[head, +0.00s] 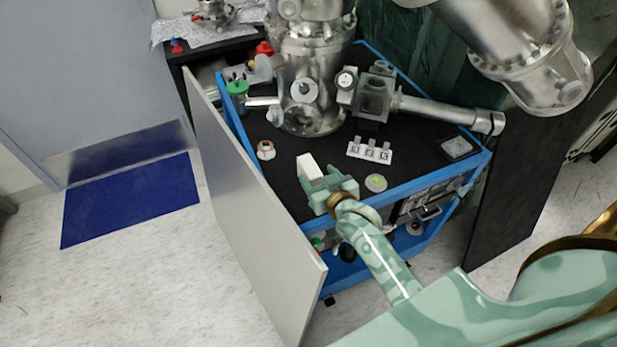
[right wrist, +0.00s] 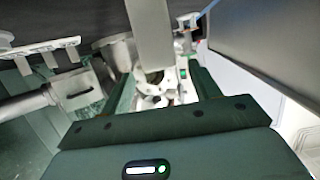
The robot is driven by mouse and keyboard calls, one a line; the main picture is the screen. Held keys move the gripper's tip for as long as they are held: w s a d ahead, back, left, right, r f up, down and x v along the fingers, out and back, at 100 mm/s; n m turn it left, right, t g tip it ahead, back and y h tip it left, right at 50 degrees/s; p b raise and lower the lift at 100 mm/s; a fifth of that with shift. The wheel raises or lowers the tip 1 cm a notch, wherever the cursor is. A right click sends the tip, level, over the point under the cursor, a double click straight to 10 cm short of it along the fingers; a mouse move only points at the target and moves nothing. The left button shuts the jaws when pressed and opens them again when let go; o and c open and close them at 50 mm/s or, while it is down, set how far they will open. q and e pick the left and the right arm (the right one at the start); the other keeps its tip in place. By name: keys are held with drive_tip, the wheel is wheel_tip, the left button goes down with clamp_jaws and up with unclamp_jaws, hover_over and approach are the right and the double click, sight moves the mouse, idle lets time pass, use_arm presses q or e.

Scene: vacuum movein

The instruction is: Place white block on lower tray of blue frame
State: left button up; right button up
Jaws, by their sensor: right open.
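The white block (head: 310,168) is upright at the black top of the blue frame (head: 283,205), near its front left. My right gripper (head: 326,182) is open at the block, just on its near side. In the right wrist view the block (right wrist: 153,35) shows beyond and between the open fingers (right wrist: 165,85). I cannot tell whether the fingers touch it or whether it rests on the black top. The lower part of the frame shows only partly below the top, behind my right arm and a grey panel. My left gripper is not in view.
A tall grey panel (head: 250,210) stands along the frame's left side. A steel vacuum chamber (head: 305,85) fills the back of the top. A small round copper-coloured part (head: 266,150), a white labelled strip (head: 369,150) and a round disc (head: 376,183) lie around the block. A black panel (head: 520,185) stands at right.

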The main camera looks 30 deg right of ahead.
sight(310, 166)
drive_tip(key=b+x, duration=0.1)
drive_tip(key=x, duration=0.1)
drive_tip(key=b+x, duration=0.1)
drive_tip(key=x, duration=0.2)
drive_tip(key=shift+a+f, duration=0.1)
drive_tip(key=shift+f, duration=0.3)
drive_tip(key=shift+w+f, duration=0.1)
drive_tip(key=shift+w, duration=0.25)
drive_tip(key=c, duration=1.1)
